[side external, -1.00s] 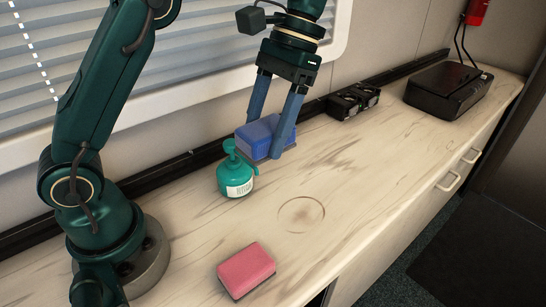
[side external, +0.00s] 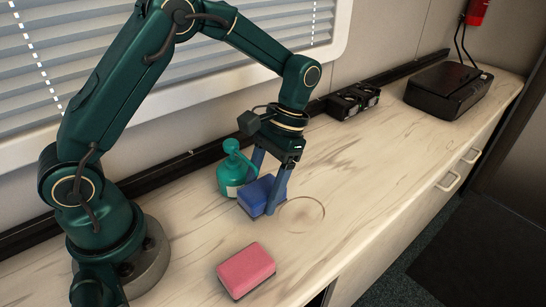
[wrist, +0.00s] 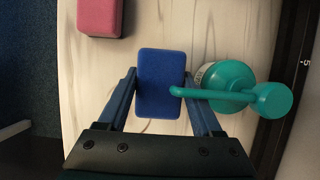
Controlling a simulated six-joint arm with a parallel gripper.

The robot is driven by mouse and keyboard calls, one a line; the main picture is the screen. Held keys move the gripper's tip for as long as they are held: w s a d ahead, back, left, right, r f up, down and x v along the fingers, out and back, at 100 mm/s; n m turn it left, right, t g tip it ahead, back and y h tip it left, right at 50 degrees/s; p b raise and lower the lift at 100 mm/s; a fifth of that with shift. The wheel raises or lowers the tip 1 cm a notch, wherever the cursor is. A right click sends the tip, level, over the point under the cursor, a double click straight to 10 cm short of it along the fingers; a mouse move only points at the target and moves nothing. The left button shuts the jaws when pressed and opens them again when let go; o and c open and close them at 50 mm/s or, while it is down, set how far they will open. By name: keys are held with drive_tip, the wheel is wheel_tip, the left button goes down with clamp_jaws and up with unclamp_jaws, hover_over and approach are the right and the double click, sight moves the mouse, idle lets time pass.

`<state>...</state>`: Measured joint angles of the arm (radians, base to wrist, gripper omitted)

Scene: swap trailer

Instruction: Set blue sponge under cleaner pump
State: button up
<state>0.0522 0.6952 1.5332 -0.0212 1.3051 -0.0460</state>
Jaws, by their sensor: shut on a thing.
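The blue sponge (side external: 256,196) is between the fingers of my gripper (side external: 265,190), which is shut on it. It is low at the counter, beside the green cleaner pump bottle (side external: 230,178); I cannot tell whether it touches the wood. In the wrist view the blue sponge (wrist: 160,84) sits between both fingers of my gripper (wrist: 161,100). The cleaner pump (wrist: 230,88) stands upright to its right, and its spout reaches over the sponge's right edge. The bottle's label is partly hidden in both views.
A pink sponge (side external: 246,270) lies on the counter (side external: 380,160) near its front edge. A faint ring (side external: 302,214) marks the wood right of the blue sponge. A black box (side external: 448,92) and a small dark device (side external: 354,100) stand at the back. The middle right counter is clear.

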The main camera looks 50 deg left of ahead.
sight(261, 202)
drive_tip(key=shift+s+a+f, duration=0.1)
drive_tip(key=shift+f, duration=1.4)
drive_tip(key=shift+f, duration=0.2)
drive_tip(key=o, duration=1.3)
drive_tip(key=shift+o, duration=0.2)
drive_tip(key=shift+r, duration=0.1)
